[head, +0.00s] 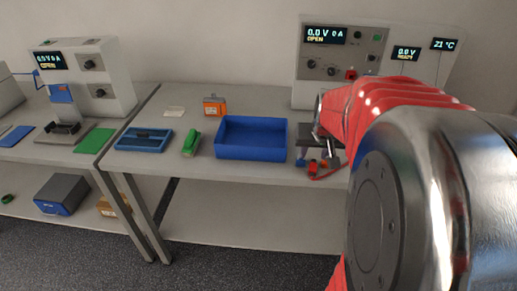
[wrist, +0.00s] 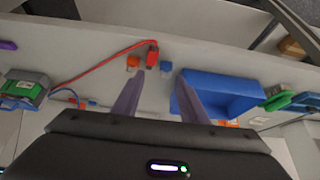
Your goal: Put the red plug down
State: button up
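The red plug (wrist: 152,55) lies on the grey bench top, with its red cable running off to the left in the wrist view. In the head view the plug (head: 313,168) is near the bench's front edge, right of the blue bin. My gripper (wrist: 161,78) is open, its two dark fingers apart with nothing held between them. In the wrist view the plug shows just beyond the fingertips, apart from them.
An orange piece (wrist: 133,62) and a small blue piece (wrist: 165,66) lie on either side of the plug. The blue bin (head: 251,152) stands close by. A cycler cabinet (head: 340,50) with a display stands behind. A green object (head: 191,143) and blue tray (head: 144,148) lie further left.

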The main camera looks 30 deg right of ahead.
jog(key=s+a+r+n+y, duration=0.1)
jog(key=s+a, duration=0.3)
jog(key=a, duration=0.5)
jog(key=s+a+r+n+y, duration=0.1)
jog(key=s+a+r+n, duration=0.1)
jog(key=a, duration=0.8)
jog(key=s+a+r+n+y, duration=0.1)
jog(key=s+a+n, duration=0.2)
jog(key=a, duration=0.6)
jog(key=s, duration=0.2)
jog(key=shift+s+a+r+n+t, duration=0.3)
jog(key=shift+s+n, duration=0.05)
jog(key=shift+n, duration=0.05)
jog(key=shift+o, duration=0.4)
